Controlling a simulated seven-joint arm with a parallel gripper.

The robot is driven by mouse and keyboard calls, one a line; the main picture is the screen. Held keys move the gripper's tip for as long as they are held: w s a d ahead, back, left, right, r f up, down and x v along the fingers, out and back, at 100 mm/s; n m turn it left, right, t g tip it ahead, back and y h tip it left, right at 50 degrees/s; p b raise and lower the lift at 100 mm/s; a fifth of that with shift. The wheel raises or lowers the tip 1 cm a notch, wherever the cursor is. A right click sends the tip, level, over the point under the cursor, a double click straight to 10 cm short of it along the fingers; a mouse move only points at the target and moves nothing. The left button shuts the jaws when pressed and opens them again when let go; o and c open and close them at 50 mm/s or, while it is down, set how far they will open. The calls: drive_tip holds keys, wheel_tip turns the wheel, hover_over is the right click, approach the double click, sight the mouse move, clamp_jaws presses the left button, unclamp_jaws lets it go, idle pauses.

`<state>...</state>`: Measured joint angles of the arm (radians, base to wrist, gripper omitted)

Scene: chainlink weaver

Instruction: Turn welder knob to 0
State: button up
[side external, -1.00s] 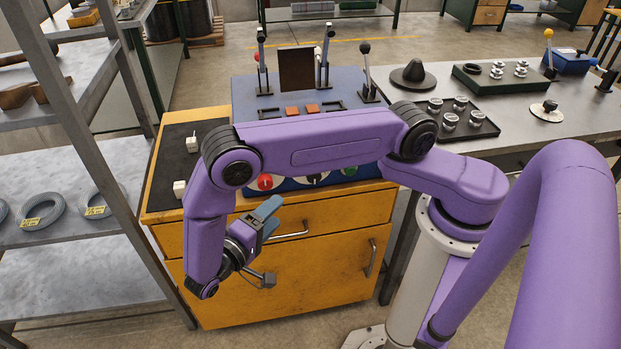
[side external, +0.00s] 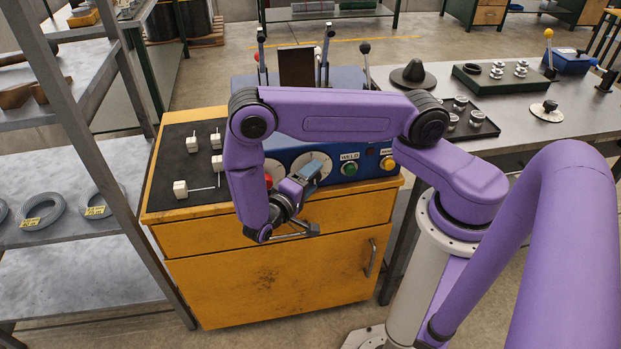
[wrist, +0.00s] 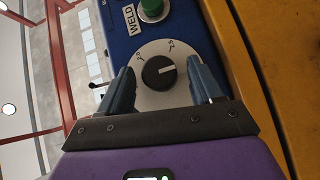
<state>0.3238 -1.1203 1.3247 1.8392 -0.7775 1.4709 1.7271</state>
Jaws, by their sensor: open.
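The welder's blue front panel (side external: 370,165) stands on the yellow cabinet. In the wrist view, a round black knob (wrist: 158,73) with a white pointer line sits on a white dial plate (wrist: 160,98). The line points to the right in that picture. Markings on the plate are small and hard to read. My gripper (wrist: 159,66) is open, with one blue finger on each side of the knob and visible gaps between. In the side view my gripper (side external: 303,180) is in front of the dial plate (side external: 318,158), and the knob is hidden there.
A green button (wrist: 151,8) is beside the dial, near a WELD label (wrist: 130,19). White blocks (side external: 217,163) lie on the black mat at left.

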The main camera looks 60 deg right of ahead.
drive_tip(key=shift+d, duration=0.1)
drive_tip(key=c, duration=1.1)
drive_tip(key=shift+o, duration=0.2)
drive_tip(key=shift+n+h, duration=0.3)
drive_tip(key=n+h, duration=0.3)
drive_tip(key=shift+f+n+t, duration=0.3)
drive_tip(key=shift+n+t, duration=0.1)
drive_tip(key=shift+s+f+n+t+h, duration=0.1)
drive_tip(key=shift+n+t+h, duration=0.8)
drive_tip(key=shift+n, duration=0.65)
drive_tip(key=shift+f+n+t+h, duration=0.1)
drive_tip(key=shift+n+t+h, duration=0.75)
drive_tip(key=shift+n, duration=0.7)
drive_tip(key=shift+t, duration=0.35)
